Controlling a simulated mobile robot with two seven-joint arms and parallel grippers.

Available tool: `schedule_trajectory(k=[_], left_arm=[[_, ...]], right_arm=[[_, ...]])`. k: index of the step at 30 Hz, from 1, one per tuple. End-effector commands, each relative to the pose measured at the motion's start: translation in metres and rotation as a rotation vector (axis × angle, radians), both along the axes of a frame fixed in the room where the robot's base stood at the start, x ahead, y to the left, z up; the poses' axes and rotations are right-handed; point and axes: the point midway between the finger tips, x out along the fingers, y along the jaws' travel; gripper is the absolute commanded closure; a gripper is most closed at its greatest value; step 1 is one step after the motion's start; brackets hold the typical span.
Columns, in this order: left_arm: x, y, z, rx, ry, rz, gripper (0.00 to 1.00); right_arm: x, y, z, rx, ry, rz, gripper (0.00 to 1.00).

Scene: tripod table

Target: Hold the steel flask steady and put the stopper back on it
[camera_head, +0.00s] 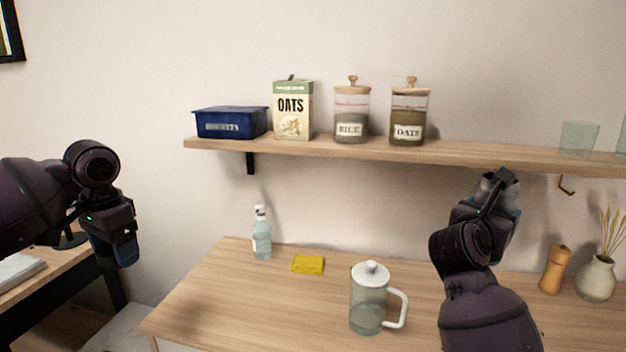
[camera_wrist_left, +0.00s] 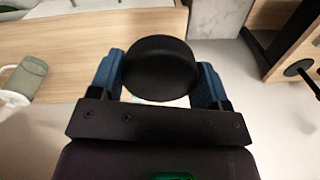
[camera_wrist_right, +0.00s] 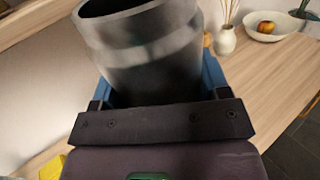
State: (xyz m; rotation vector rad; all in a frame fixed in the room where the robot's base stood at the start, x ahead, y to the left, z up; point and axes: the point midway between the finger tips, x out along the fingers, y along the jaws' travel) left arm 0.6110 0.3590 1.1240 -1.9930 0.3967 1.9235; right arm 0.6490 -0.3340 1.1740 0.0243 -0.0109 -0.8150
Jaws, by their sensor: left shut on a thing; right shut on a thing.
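In the left wrist view a round black stopper (camera_wrist_left: 160,68) sits between the blue fingers of my left gripper (camera_wrist_left: 160,80), which is shut on it. In the head view my left gripper (camera_head: 122,252) hangs at the left, clear of the table; the stopper is hidden there. In the right wrist view the grey steel flask (camera_wrist_right: 145,50) fills the space between the fingers of my right gripper (camera_wrist_right: 155,85), which is shut on it. In the head view my right gripper (camera_head: 487,212) holds the flask (camera_head: 497,186) up near the shelf edge, apart from the stopper.
A wooden shelf (camera_head: 320,147) bears a blue box (camera_head: 230,123), an oats carton (camera_head: 293,112) and jars.

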Motion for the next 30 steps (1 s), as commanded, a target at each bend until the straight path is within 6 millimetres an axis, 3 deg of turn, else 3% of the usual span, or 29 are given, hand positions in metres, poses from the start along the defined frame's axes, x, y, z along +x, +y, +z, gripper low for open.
schedule_trajectory(k=[6, 11, 14, 21, 30], left_arm=[[-0.01, -0.026, -0.022, 0.001, 0.002, 0.218, 0.53], [-0.024, -0.05, -0.044, 0.0, 0.003, 0.365, 0.53], [-0.036, -0.069, -0.061, 0.0, 0.004, 0.446, 0.53], [-0.074, -0.115, -0.105, -0.001, 0.003, 0.536, 0.53], [-0.11, -0.145, -0.138, 0.0, 0.002, 0.455, 0.53]], right_arm=[[-0.004, 0.034, 0.002, -0.005, -0.001, 0.206, 0.8], [-0.015, 0.062, -0.013, -0.007, 0.002, 0.377, 0.8], [-0.028, 0.081, -0.03, -0.01, 0.005, 0.494, 0.8], [-0.078, 0.124, -0.092, -0.004, 0.009, 0.748, 0.8], [-0.131, 0.136, -0.16, 0.002, 0.006, 0.828, 0.8]])
